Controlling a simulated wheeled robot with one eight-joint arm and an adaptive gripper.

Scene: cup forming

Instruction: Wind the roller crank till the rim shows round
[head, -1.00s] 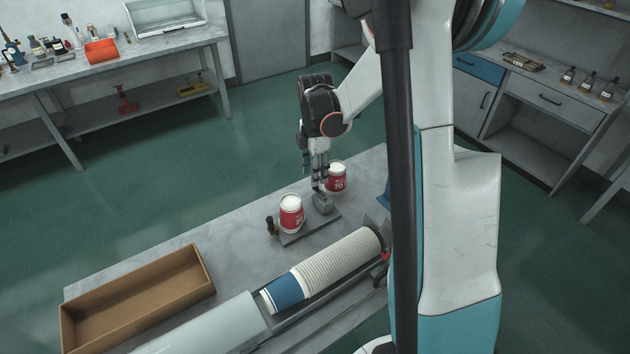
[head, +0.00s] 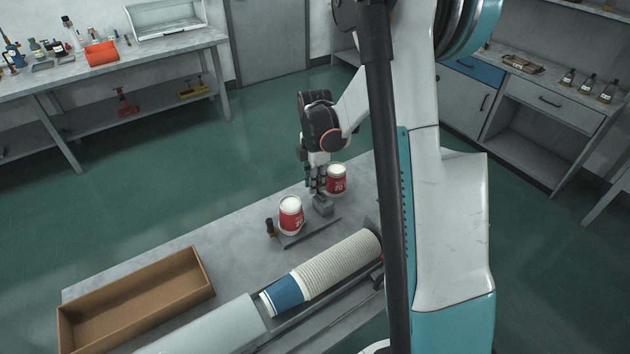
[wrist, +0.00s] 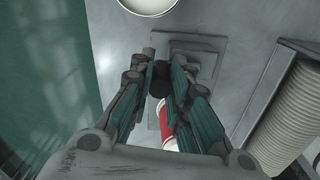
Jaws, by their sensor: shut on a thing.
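My gripper (head: 318,191) points down between the two red and white cups, at the grey block (head: 322,205) on a flat plate. In the wrist view its fingers (wrist: 160,88) are closed around a dark knob, the roller crank's handle as far as I can tell (wrist: 159,76). One cup (head: 291,215) stands on the plate to the left of my gripper. The other cup (head: 337,180) stands just behind and to the right, apart from the plate. The fingers hide the knob in the head view. I cannot tell how round either rim is.
A long stack of pale cups (head: 338,262) with a blue-banded end lies in a trough in front. An open cardboard box (head: 190,300) sits at the left of the table. A small dark upright piece (head: 269,227) stands at the plate's left end.

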